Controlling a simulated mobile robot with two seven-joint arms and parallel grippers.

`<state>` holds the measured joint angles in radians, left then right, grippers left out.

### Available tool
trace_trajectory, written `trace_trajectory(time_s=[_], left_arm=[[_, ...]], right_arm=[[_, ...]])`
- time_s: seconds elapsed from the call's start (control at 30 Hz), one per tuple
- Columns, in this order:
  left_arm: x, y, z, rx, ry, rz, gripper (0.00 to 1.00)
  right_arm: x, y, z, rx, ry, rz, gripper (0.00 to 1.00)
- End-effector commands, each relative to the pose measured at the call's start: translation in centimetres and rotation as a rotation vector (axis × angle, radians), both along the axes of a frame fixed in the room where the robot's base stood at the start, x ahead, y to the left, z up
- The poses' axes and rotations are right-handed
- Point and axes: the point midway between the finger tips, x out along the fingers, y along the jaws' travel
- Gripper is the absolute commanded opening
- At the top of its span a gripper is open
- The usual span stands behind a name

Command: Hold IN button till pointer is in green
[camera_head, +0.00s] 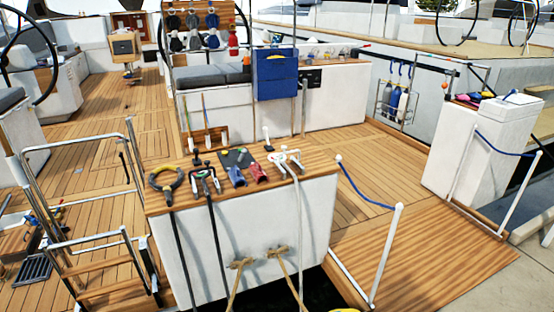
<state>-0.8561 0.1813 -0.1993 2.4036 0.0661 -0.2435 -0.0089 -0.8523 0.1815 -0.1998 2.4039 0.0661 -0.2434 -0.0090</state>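I cannot make out an IN button, a pointer or a green zone in the head view. A small black panel (311,77) is on the upper side of the white cockpit bench, right of a blue hanging pouch (275,75). Its markings are too small to read. Neither of my grippers is in view.
A white console (250,232) with a wooden top holds winches, lines and small tools in front. Metal rails (85,240) stand at the left. A white post with a blue rope (388,255) stands at the right. Teak deck (435,255) is free at the right.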

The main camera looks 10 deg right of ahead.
Motion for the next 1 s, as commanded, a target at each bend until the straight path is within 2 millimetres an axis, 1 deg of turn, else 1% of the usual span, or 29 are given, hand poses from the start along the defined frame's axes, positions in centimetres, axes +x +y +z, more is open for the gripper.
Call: trace_trajectory(time_s=[0.03,0.07,0.53,1.0], left_arm=[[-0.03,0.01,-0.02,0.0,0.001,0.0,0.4],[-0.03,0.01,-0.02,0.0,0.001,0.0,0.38],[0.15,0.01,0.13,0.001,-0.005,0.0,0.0],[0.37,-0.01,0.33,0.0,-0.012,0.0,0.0]], right_arm=[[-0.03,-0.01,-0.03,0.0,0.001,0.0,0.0],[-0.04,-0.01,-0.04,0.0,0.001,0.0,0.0],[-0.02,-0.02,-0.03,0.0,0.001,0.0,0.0],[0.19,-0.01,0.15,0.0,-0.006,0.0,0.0]])
